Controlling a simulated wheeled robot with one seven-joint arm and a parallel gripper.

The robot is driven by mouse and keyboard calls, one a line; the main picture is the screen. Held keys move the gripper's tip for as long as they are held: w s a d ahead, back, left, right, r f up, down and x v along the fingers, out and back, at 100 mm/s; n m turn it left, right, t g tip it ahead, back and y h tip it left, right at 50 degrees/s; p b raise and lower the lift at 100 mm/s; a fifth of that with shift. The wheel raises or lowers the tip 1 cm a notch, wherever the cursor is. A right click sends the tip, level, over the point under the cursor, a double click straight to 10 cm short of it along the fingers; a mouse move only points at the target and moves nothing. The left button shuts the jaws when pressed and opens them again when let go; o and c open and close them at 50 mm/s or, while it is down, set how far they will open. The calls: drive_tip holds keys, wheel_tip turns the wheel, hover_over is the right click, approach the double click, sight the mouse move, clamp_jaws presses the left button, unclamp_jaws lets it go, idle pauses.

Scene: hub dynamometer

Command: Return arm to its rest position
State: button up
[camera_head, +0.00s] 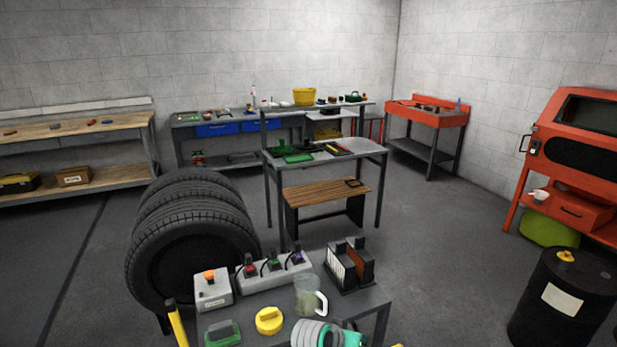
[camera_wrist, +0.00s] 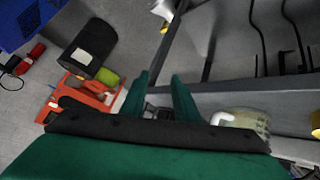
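My gripper (camera_wrist: 160,82) shows in the wrist view, with two dark green fingers standing apart. I see nothing held between them; grey floor and a small dark shape show in the gap. In the head view, a white ribbed and teal part of my arm reaches over the front edge of the near grey table (camera_head: 262,302). The gripper fingers cannot be made out there. A clear jug (camera_head: 307,295) with a white handle stands on this table just behind my arm. The jug also shows right of the fingers in the wrist view (camera_wrist: 248,122).
The near table also holds a yellow round item (camera_head: 269,320), a green-topped box (camera_head: 222,334), a switch box (camera_head: 212,290) and a dark rack (camera_head: 348,265). Tyres (camera_head: 190,240) stand left, a black drum (camera_head: 562,300) right.

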drive_tip(key=s+d+f+n+t, duration=0.3)
drive_tip(key=s+d+f+t, duration=0.1)
drive_tip(key=s+f, duration=0.45)
drive_tip(key=s+a+f+n+t+y, duration=0.1)
drive_tip(key=s+a+n, duration=0.15)
drive_tip(key=s, duration=0.45)
drive_tip(key=s+a+f+n+t+y, duration=0.1)
drive_tip(key=s+a+f, duration=0.15)
drive_tip(key=s, duration=0.55)
drive_tip(key=s+a+r+t+y, duration=0.1)
drive_tip(key=s+a+r, duration=0.3)
drive_tip(key=s, duration=0.4)
drive_tip(key=s+a+r+m+t+y, duration=0.1)
drive_tip(key=s+a+r, duration=0.3)
drive_tip(key=s, duration=0.4)
drive_tip(key=s+a+r+m+t+y, duration=0.1)
drive_tip(key=s+a+r+y, duration=0.1)
drive_tip(key=s+r, duration=0.3)
drive_tip(key=s+a, duration=0.1)
drive_tip(key=s, duration=0.2)
drive_tip(key=shift+s+a+r, duration=0.15)
drive_tip(key=shift+a, duration=0.25)
